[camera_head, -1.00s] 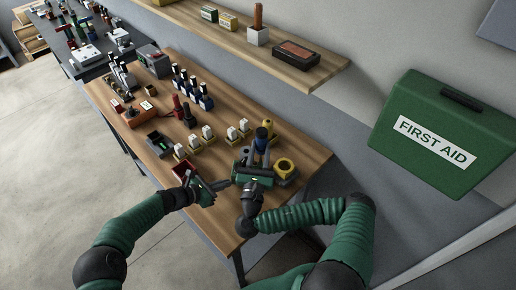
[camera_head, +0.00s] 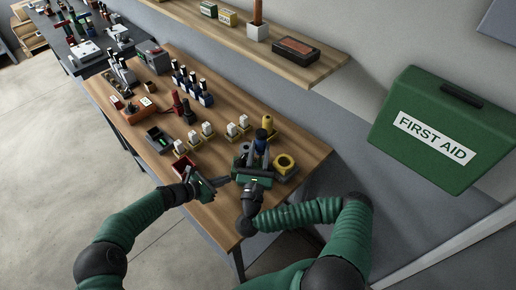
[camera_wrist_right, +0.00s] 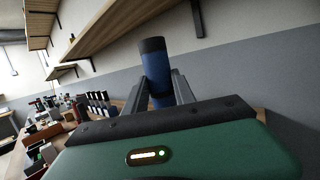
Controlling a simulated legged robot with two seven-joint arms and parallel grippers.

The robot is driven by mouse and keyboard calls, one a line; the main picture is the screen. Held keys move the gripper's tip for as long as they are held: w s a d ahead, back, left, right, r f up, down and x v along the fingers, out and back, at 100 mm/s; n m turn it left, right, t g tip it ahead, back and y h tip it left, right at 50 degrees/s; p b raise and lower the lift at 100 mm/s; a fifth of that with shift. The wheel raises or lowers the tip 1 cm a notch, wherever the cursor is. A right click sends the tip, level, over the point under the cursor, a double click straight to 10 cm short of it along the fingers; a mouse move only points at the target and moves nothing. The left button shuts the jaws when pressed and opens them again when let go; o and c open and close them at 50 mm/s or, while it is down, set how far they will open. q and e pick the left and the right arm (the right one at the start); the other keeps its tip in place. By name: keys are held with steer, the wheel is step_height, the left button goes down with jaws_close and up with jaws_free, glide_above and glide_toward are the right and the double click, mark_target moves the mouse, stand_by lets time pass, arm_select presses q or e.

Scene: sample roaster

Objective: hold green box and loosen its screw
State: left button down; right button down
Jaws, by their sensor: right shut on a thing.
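A blue cylinder with a black top, like a screwdriver handle (camera_head: 262,140), stands upright near the right end of the wooden bench. It also shows in the right wrist view (camera_wrist_right: 155,62). My right gripper (camera_head: 257,152) is shut on it, with one finger on each side in the right wrist view (camera_wrist_right: 160,88). My left gripper (camera_head: 222,181) is low over the bench's front edge, left of my right gripper. Its fingers are too small to tell open from shut. I cannot make out the green box or its screw; my grippers' own green housings cover part of that area.
A yellow ring-shaped thing (camera_head: 285,163) and a yellow upright piece (camera_head: 268,122) stand close to my right gripper. White-topped pieces (camera_head: 207,129) and dark-blue bottles (camera_head: 206,95) stand further back. A shelf (camera_head: 300,72) overhangs behind.

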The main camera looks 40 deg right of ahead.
arm_select(q)
steer(key=shift+s+d+r, duration=0.2)
steer(key=shift+d, duration=0.1)
